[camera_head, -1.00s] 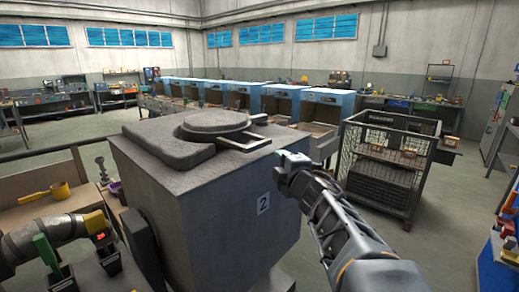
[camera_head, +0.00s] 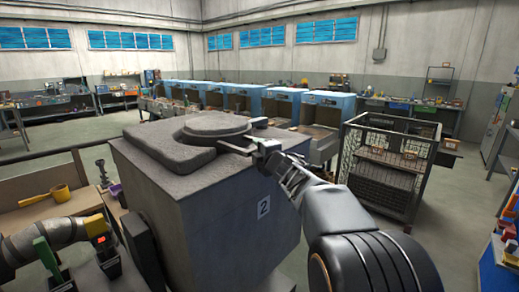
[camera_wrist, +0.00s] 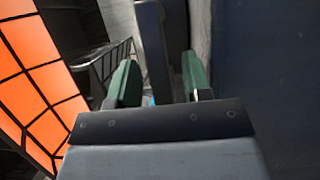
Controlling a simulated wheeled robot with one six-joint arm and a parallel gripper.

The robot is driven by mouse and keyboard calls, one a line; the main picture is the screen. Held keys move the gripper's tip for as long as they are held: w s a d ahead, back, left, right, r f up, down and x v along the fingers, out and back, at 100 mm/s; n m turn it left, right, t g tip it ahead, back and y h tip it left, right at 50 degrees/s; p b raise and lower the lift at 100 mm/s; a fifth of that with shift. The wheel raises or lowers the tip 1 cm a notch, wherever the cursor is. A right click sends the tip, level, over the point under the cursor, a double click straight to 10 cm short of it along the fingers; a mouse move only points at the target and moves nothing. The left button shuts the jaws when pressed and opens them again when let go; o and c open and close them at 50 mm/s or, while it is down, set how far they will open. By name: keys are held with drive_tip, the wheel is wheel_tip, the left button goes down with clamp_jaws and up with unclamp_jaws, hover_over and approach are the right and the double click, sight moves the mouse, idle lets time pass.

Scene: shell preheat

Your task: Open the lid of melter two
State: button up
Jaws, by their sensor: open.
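Melter two (camera_head: 222,232) is a grey box marked "2" in the head view. Its round lid (camera_head: 213,124) lies flat on top, with a handle (camera_head: 238,148) sticking out toward the right. My gripper (camera_head: 266,150) is at the outer end of the handle, just above the melter's right edge. In the wrist view the green-padded fingers of my gripper (camera_wrist: 159,82) stand apart. A grey bar, which looks like the handle (camera_wrist: 153,45), lies ahead between the finger lines. I cannot tell whether the fingers touch it.
A wire cage cart (camera_head: 388,165) stands to the right of the melter. A row of blue-topped machines (camera_head: 285,95) runs behind it. Open floor shows around the cart.

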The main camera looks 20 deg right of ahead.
drive_tip(key=shift+w, duration=0.4)
